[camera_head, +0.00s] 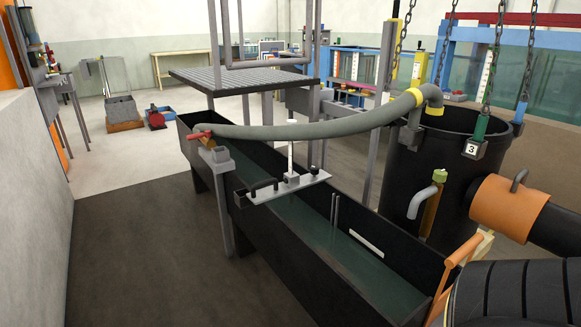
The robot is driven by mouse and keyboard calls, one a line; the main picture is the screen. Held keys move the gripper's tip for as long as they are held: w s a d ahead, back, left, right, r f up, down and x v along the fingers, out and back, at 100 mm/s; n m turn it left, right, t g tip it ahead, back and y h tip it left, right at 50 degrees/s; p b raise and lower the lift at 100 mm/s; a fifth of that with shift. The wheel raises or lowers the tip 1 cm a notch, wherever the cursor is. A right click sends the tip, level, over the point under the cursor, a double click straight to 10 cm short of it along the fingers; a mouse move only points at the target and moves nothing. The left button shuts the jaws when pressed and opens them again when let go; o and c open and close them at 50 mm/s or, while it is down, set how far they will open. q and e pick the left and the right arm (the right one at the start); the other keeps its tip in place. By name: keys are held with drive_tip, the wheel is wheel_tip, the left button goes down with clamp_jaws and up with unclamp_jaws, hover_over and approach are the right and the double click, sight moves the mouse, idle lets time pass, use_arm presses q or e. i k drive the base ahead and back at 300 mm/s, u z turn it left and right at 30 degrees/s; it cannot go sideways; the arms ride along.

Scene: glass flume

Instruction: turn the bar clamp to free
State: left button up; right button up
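A flat metal bar (312,181) lies across the black water-filled flume (345,262). A dark looped handle (264,185) sits at the bar's left end, by the flume's near wall. An upright white rod (290,148) stands in a small block at the bar's middle. A red handle (199,135) on an orange-brown fitting is at the flume's far left corner, beside the hose end. I cannot tell for certain which of these is the bar clamp, or whether it is locked or free. Neither of my grippers shows in this view.
A grey hose (320,130) arches over the flume to a large black tank (390,185). An orange collared pipe (507,207), an orange frame (455,265) and a ribbed black object (520,295) crowd the lower right. Chains hang above the tank. Floor (140,250) left of the flume is clear.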

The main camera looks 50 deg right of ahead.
sight(314, 169)
drive_tip(key=z, duration=0.2)
drive_tip(key=i, duration=1.6)
drive_tip(key=z, duration=0.8)
